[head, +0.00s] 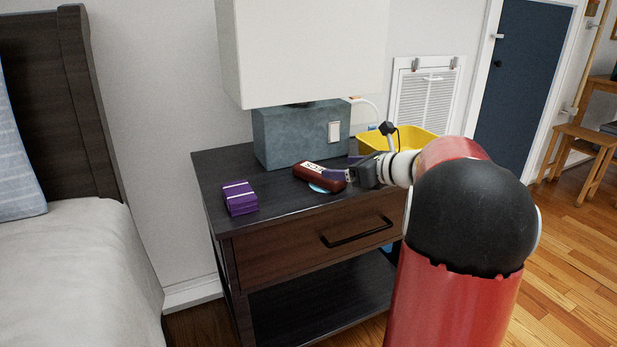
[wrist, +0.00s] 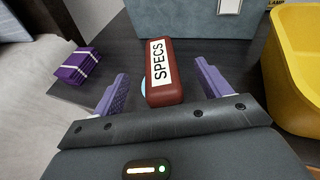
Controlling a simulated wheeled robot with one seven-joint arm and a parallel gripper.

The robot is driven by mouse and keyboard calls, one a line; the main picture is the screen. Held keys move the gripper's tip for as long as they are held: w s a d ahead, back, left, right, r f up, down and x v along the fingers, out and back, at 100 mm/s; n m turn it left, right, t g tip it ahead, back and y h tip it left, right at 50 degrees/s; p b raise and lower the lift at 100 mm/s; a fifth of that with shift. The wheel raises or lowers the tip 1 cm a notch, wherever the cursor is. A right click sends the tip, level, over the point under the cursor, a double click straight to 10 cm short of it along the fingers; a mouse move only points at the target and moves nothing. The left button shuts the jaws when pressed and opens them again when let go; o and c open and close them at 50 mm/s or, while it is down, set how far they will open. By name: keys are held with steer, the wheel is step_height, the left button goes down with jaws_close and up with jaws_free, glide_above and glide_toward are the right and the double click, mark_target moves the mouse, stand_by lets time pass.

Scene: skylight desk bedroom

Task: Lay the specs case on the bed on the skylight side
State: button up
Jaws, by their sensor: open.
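The specs case (head: 318,174) is dark red with a white label and lies on the nightstand (head: 222,163) in front of the lamp. In the wrist view the case (wrist: 165,88) reads "SPECS" and lies between the two purple fingers of my gripper (wrist: 158,88). The fingers stand apart, with a gap on each side of the case. In the head view my gripper (head: 345,174) is at the right end of the case. The bed (head: 70,270) is at the left, with a grey-white cover. A light blue round thing lies partly hidden under the case.
The lamp's blue-grey base (head: 290,135) stands behind the case. A yellow bin (head: 410,140) is at the right. A gap of floor separates the bed and nightstand.

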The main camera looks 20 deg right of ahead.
mark_target(320, 170)
steer(key=x, duration=0.3)
steer(key=f+x, duration=0.1)
steer(key=x, duration=0.2)
steer(key=shift+s+a, duration=0.1)
steer(key=shift+s, duration=0.1)
steer(key=shift+r, duration=0.1)
steer(key=c, duration=1.2)
